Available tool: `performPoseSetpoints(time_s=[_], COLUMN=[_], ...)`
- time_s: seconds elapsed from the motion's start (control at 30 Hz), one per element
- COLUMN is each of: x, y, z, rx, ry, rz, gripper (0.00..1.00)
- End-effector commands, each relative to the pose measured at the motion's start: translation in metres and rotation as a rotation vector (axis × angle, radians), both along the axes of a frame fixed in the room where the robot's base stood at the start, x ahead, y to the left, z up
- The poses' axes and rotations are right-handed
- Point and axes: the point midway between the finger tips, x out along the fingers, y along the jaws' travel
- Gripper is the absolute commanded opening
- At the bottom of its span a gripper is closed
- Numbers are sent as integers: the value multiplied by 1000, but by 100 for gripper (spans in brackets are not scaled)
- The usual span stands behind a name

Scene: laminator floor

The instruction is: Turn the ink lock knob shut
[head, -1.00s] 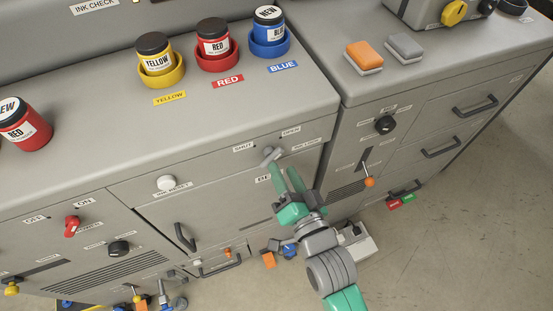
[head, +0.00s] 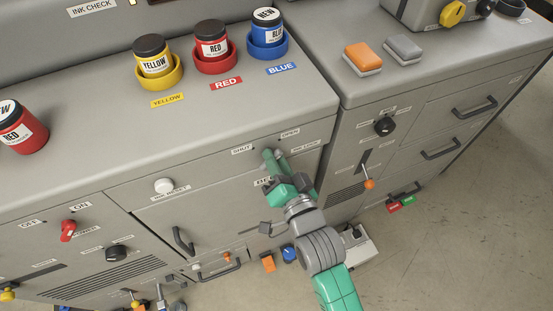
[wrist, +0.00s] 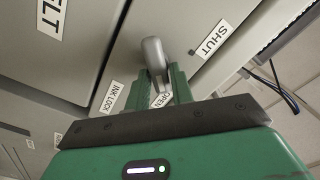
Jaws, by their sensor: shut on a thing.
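The ink lock knob (head: 267,154) is a grey lever-like knob on the cabinet front, between the SHUT label (head: 242,149) and the OPEN label (head: 290,133). In the wrist view the knob (wrist: 154,54) sits between my green fingertips, its rounded end sticking out beyond them. My gripper (head: 278,164) is shut on the knob. The wrist view also shows the SHUT label (wrist: 215,39) to the upper right of the knob, and the OPEN label (wrist: 160,99) partly hidden between my fingers. My fingers cover part of the knob.
A white ink reset button (head: 163,186) and a door handle (head: 184,239) are left of my gripper on the same front. A dark knob (head: 384,126) and an orange-tipped lever (head: 369,184) are on the right cabinet. Ink jars stand on top. Open floor lies at right.

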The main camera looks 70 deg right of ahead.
Motion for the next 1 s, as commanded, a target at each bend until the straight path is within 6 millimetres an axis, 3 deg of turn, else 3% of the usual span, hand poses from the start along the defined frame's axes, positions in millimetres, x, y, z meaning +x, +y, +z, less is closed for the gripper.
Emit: performPoseSetpoints(time_s=[0.37, 1.0], x=[2, 7], y=[2, 6], z=[4, 4], rx=[-123, -509], ry=[152, 621], rz=[3, 3], gripper=[0, 0])
